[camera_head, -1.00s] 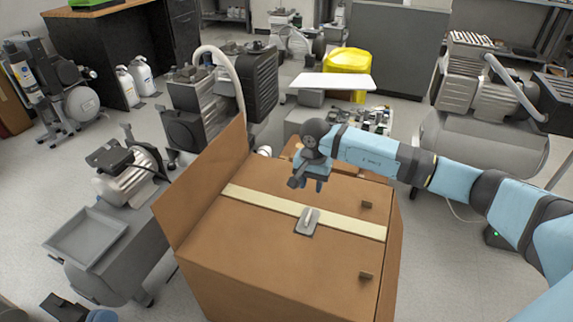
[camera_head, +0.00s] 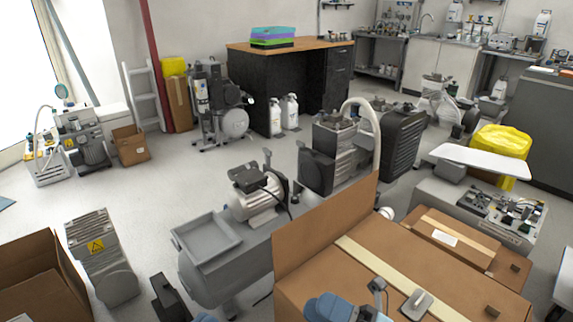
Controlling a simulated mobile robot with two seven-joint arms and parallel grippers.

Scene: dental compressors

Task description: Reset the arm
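My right gripper (camera_head: 376,298) is low in the view, by the near part of the large cardboard box (camera_head: 375,288). Its blue and dark parts are partly cut off by the bottom edge. I cannot make out its finger gap. Nothing is visibly held by either gripper.
The box has a raised flap (camera_head: 325,228), a tape strip, a grey-handled piece (camera_head: 416,304) and a smaller carton (camera_head: 455,240) on top. A compressor with a grey tray (camera_head: 207,240) stands left. An open carton (camera_head: 40,280) is bottom left.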

